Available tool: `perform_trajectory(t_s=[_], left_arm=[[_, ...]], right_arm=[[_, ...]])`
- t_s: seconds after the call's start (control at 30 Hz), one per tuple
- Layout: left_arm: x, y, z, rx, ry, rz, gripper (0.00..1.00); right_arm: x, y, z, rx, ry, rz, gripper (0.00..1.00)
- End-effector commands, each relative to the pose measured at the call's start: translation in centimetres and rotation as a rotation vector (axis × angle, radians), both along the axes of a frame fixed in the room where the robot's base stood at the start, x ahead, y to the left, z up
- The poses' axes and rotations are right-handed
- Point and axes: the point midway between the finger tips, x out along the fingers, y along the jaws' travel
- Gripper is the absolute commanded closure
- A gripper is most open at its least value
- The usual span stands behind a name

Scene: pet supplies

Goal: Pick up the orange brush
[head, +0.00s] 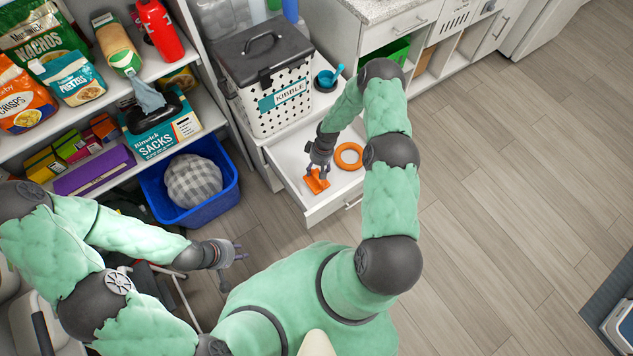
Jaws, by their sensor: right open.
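The orange brush (316,183) lies in the open white drawer (335,204), near the drawer's left front part. My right gripper (318,172) reaches down into the drawer from above. It is open, with its fingertips right at the brush; I cannot tell whether they touch it. The fingers hide part of the brush. My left gripper (237,256) hangs empty over the floor, left of the drawer and in front of the blue bin, with its fingers apart.
An orange ring (349,156) lies in the drawer right of my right gripper. A kibble bin (274,103) and a teal bowl with scoop (327,79) stand behind it. A blue bin (222,198) with a checked cushion (195,180) stands left.

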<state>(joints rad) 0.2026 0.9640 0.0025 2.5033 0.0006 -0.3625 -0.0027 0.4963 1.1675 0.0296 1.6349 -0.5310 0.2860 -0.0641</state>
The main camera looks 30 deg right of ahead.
Motion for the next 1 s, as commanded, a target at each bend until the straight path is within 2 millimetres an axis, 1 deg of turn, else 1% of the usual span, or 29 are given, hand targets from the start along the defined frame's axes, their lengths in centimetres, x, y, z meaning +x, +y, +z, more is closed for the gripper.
perform_trajectory(t_s=[0.2, 0.3, 0.4, 0.67, 0.7, 0.77, 0.8, 0.87, 0.9, 1.0], left_arm=[[0.0, 0.0, -1.4, 0.000, 0.000, 0.000, 0.70], [0.0, 0.0, -1.7, 0.000, 0.000, 0.000, 0.70], [0.0, 0.0, -1.9, 0.000, 0.000, 0.000, 0.70], [0.0, 0.0, -1.8, 0.000, 0.000, 0.000, 0.70], [0.0, 0.0, -1.8, 0.000, 0.000, 0.000, 0.70], [0.0, 0.0, -1.8, 0.000, 0.000, 0.000, 0.70], [0.0, 0.0, -1.8, 0.000, 0.000, 0.000, 0.70], [0.0, 0.0, -1.8, 0.000, 0.000, 0.000, 0.70], [0.0, 0.0, -1.8, 0.000, 0.000, 0.000, 0.70], [0.0, 0.0, -1.8, 0.000, 0.000, 0.000, 0.70]], right_arm=[[-1.2, -0.2, -3.2, 0.002, 0.003, 0.000, 0.40], [-1.0, 0.1, -4.3, 0.001, 0.001, 0.000, 0.40], [-1.0, 0.2, -4.9, 0.001, 0.000, 0.000, 0.40], [-1.0, 0.3, -4.9, 0.001, 0.000, -0.001, 0.40], [-1.0, 0.3, -4.9, 0.001, 0.000, -0.001, 0.51], [-1.0, 0.3, -4.9, 0.001, 0.000, -0.001, 0.68], [-1.0, 0.3, -4.9, 0.001, 0.000, -0.001, 0.79], [-1.0, 0.3, -4.9, 0.001, 0.000, -0.001, 0.96], [-1.0, 0.3, -4.9, 0.001, 0.000, -0.001, 1.00], [-1.0, 0.3, -4.9, 0.001, 0.000, -0.001, 1.00]])
